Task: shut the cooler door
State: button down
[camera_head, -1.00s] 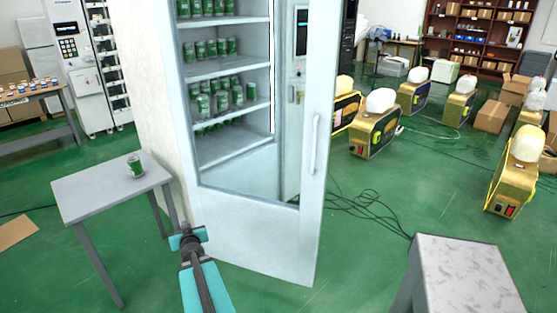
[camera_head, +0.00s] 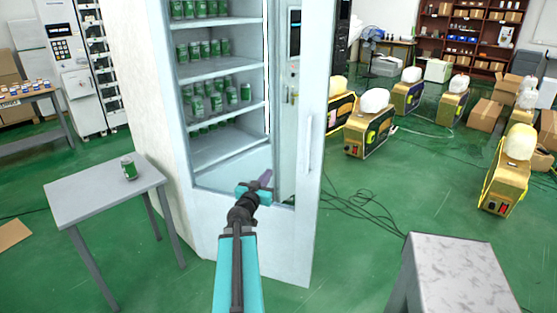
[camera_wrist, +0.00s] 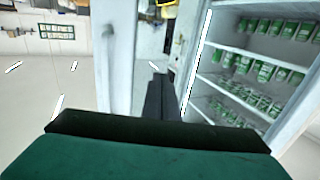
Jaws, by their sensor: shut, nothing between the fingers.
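The cooler (camera_head: 165,110) is tall and white, with shelves of green cans inside. Its door (camera_head: 265,235) is a white frame with a large clear pane and a vertical handle (camera_head: 308,145) near its right edge. The door seems to stand ajar, its handle side swung out. My gripper (camera_head: 265,178) is shut and empty, in front of the lower part of the pane, left of the handle. I cannot tell whether it touches. In the wrist view the dark fingers (camera_wrist: 161,95) point between the door's handle strip (camera_wrist: 116,60) and the can shelves (camera_wrist: 245,80).
A small grey table (camera_head: 90,195) with one green can (camera_head: 129,168) stands at left. A speckled grey block (camera_head: 458,268) stands at front right. Black cables (camera_head: 365,205) lie on the floor right of the door. Gold machines (camera_head: 370,135) stand farther back. Green floor lies open between.

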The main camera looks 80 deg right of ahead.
aim_at(281, 154)
jog(key=shift+d, duration=0.15)
jog(key=shift+s+d+p, duration=0.2)
jog(key=shift+d+p, duration=0.3)
jog(key=shift+d, duration=2.9)
jog(key=shift+s+d+p, duration=0.2)
jog(key=shift+d+p, duration=0.25)
jog(key=shift+d, duration=2.95)
